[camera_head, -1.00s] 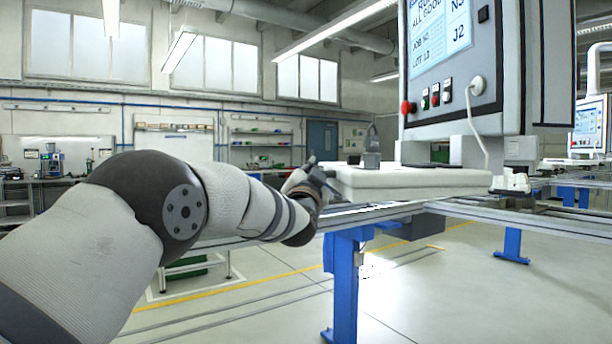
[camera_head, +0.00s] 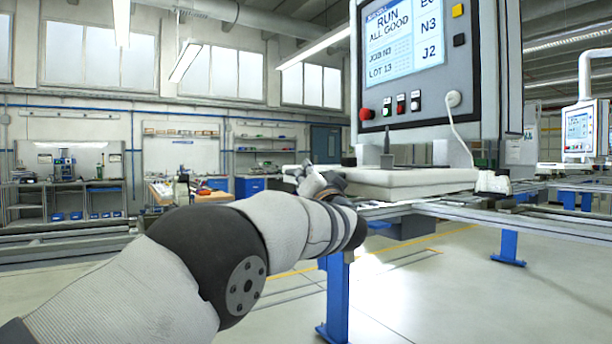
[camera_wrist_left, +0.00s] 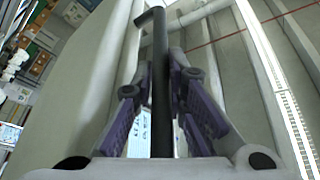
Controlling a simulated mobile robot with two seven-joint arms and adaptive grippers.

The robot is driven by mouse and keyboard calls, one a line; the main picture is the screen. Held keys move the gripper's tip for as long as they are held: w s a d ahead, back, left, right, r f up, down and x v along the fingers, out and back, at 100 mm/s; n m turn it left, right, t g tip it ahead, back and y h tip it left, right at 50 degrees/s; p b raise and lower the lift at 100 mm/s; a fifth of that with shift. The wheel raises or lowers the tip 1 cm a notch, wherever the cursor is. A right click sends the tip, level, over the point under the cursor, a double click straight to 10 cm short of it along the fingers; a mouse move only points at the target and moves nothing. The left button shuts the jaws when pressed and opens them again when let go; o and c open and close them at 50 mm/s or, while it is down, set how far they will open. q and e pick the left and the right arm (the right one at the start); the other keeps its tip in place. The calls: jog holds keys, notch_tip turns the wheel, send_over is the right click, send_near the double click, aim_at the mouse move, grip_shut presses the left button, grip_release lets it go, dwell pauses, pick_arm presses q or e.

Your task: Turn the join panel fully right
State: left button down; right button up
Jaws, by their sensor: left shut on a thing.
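The join panel (camera_head: 420,70) is a large grey box with a lit screen that reads RUN, ALL GOOD. It stands upright at the upper right of the head view, its right side partly in view. My left gripper (camera_head: 318,180) is below and left of it, by the left end of a pale slab (camera_head: 415,182). In the left wrist view, the purple-padded fingers of the left gripper (camera_wrist_left: 162,95) are on both sides of a dark upright bar (camera_wrist_left: 160,60), shut on it. My own wrist hides the grip in the head view. My right gripper is not in view.
A steel rail line (camera_head: 470,208) on blue legs (camera_head: 338,295) runs below the panel. A white cable (camera_head: 460,130) hangs from its front. A second screen (camera_head: 580,130) stands far right. Benches line the back left. The floor below the rail is open.

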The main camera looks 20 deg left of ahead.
pick_arm(q)
jog(key=shift+s+d+f, duration=0.25)
jog(key=shift+d, duration=0.15)
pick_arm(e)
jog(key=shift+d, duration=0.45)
pick_arm(q)
jog(key=c, duration=1.6)
grip_release()
jog(key=shift+r, duration=0.1)
jog(key=shift+s, duration=0.1)
jog(key=v, duration=1.2)
jog(key=shift+r+g, duration=0.1)
jog(key=shift+g, duration=0.2)
